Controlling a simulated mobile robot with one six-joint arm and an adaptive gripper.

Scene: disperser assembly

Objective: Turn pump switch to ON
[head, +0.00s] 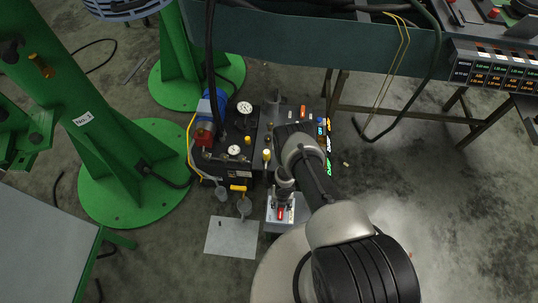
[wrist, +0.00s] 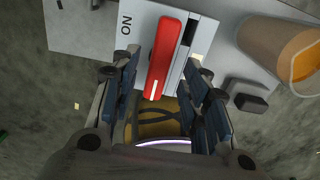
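The pump switch is a long red handle (wrist: 168,55) with a white line near its lower end, on a white plate (wrist: 135,32). The letters ON are printed left of the handle; a black and grey strip lies to its right. In the head view the red handle (head: 281,212) shows on a pale box (head: 272,226). My gripper (wrist: 165,85) is over the plate, with its dark blue finger pads spread on either side of the handle's lower part. Gaps show on both sides; I see no grip. In the head view my gripper (head: 284,198) is just above the handle, partly hiding the box.
A dark pump unit (head: 235,150) with gauges, hoses and a yellow lever stands behind and left of the switch. Green stands (head: 135,170) are at left. In the wrist view an orange-brown cylinder (wrist: 275,45) and a small black block (wrist: 246,95) lie right of the plate.

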